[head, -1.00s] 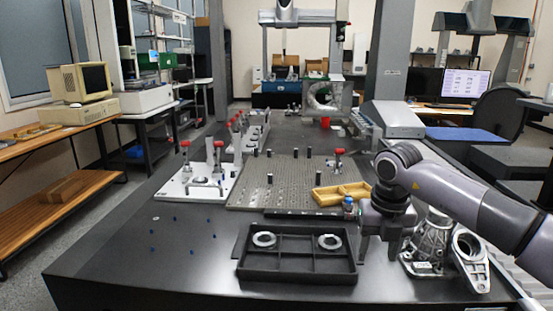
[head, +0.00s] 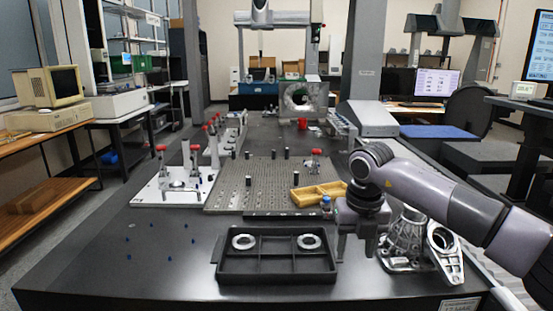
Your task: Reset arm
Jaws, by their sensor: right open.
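My right arm comes in from the right in the head view. Its right gripper (head: 355,256) points down over the black table, open, with nothing seen between its fingers. It is just right of a black divided tray (head: 277,277) and left of a grey metal casting (head: 405,238). Whether the fingertips touch the table cannot be told. My left gripper is out of view.
Two metal rings, left (head: 243,242) and right (head: 309,241), lie in the tray. Behind are a yellow divided tray (head: 318,194), a perforated plate (head: 262,178) and a white fixture plate with red-knobbed clamps (head: 172,189). Small blue pins dot the bare left tabletop.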

